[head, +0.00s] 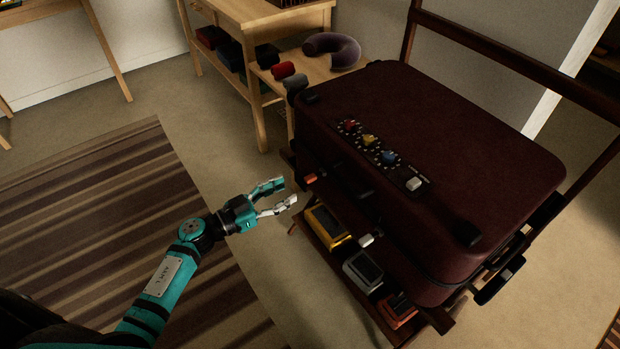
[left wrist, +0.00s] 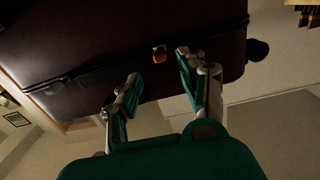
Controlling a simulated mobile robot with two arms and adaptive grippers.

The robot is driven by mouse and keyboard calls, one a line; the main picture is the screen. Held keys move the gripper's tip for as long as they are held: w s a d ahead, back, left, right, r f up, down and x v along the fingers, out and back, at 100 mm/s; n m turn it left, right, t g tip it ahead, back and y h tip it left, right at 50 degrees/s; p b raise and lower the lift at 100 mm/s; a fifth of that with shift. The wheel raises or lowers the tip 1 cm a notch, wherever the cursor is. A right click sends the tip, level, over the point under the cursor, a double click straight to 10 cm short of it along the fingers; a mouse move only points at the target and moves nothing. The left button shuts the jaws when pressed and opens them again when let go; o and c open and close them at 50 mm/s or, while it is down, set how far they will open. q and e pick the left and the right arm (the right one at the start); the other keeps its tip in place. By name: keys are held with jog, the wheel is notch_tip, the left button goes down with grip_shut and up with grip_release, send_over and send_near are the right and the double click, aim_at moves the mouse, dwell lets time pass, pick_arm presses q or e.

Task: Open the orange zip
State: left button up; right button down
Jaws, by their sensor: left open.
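A dark maroon suitcase (head: 440,140) lies flat on a dark wooden rack at the right in the head view. The small orange zip pull (head: 311,178) sits on its near side, close to the left corner. My left gripper (head: 289,192) is open and empty, a little left of the orange zip and apart from it. In the left wrist view the orange zip (left wrist: 159,54) shows on the suitcase side (left wrist: 120,40), beyond the gap between the open fingers (left wrist: 158,90). A white pull (head: 366,240) sits farther along the same side. My right gripper is not visible.
Below the suitcase, a yellow box (head: 328,228), a grey box (head: 362,271) and an orange-red box (head: 397,310) sit on the rack's lower shelf. A wooden table with a purple neck pillow (head: 332,47) stands behind. A striped rug (head: 110,230) lies on open floor at left.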

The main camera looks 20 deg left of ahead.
aim_at(305, 181)
pick_arm(q)
jog(key=b+x, duration=0.1)
jog(key=x, duration=0.6)
jog(key=shift+w+d, duration=0.15)
jog(key=shift+w, duration=0.2)
jog(key=shift+w+d, duration=0.35)
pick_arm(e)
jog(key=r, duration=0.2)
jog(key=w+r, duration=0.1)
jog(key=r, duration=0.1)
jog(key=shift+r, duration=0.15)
pick_arm(q)
grip_shut()
